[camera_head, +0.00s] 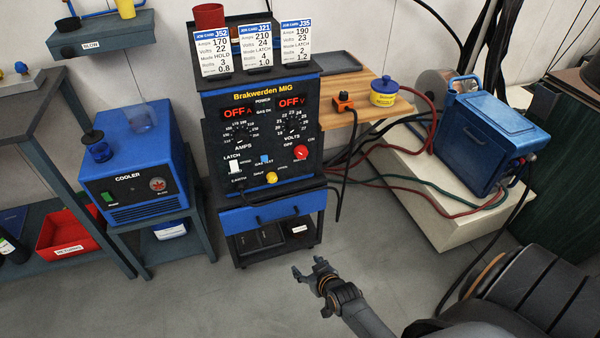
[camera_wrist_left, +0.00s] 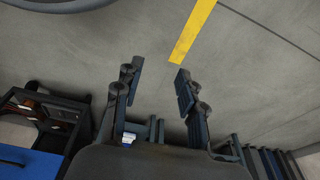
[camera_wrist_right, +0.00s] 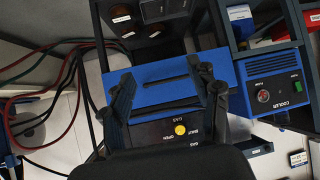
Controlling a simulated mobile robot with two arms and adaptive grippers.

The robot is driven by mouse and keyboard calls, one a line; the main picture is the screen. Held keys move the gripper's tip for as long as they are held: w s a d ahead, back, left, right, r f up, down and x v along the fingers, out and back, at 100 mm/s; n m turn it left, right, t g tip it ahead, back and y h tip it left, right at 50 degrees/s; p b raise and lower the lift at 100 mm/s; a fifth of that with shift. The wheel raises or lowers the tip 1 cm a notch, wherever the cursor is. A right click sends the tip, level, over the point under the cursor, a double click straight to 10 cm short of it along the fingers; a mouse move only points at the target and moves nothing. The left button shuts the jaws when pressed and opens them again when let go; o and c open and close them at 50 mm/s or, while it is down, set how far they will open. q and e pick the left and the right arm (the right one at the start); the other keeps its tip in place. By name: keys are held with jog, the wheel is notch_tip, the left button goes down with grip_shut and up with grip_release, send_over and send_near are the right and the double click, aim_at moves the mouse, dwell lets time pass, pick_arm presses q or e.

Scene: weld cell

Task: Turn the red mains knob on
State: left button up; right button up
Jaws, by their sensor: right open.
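The red mains knob (camera_head: 301,152) is on the lower right of the welder's black front panel (camera_head: 262,130). Small labels flank it; its pointer is too small to read. Both welder displays read OFF. My right gripper (camera_head: 315,270) is open and empty, in front of the welder and well below the knob. In the right wrist view its fingers (camera_wrist_right: 168,98) frame the blue drawer (camera_wrist_right: 155,88), and the red knob cannot be made out. My left gripper (camera_wrist_left: 153,88) is open and empty above the floor, outside the head view.
A yellow knob (camera_head: 271,177), a blue switch (camera_head: 264,159) and a white latch switch (camera_head: 235,166) sit near the red knob. Hoses (camera_head: 400,180) run right. The floor before the welder is clear.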

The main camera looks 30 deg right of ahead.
jog(key=w+d+r+m+t+h+b, duration=0.1)
jog(key=w+d+r+t+b, duration=0.3)
jog(key=w+r, duration=0.4)
jog(key=m+t+h+b, duration=0.1)
jog(key=t+h+b, duration=0.1)
jog(key=t+b, duration=0.15)
send_near(303, 153)
jog(key=v, duration=0.5)
jog(key=shift+g, duration=0.35)
jog(key=b+x, duration=0.1)
jog(key=x, duration=0.3)
jog(key=b+x, duration=0.1)
jog(key=x, duration=0.3)
jog(key=b+x, duration=0.1)
jog(key=x, duration=0.3)
jog(key=shift+a+r, duration=0.2)
jog(key=shift+r, duration=0.15)
jog(key=shift+x, duration=0.85)
pick_arm(q)
notch_tip(303, 153, up, 13)
jog(key=w+t, duration=0.2)
jog(key=shift+w+d, duration=0.2)
jog(key=shift+f, duration=0.1)
pick_arm(e)
jog(key=c, duration=1.2)
jog(key=shift+o, duration=0.2)
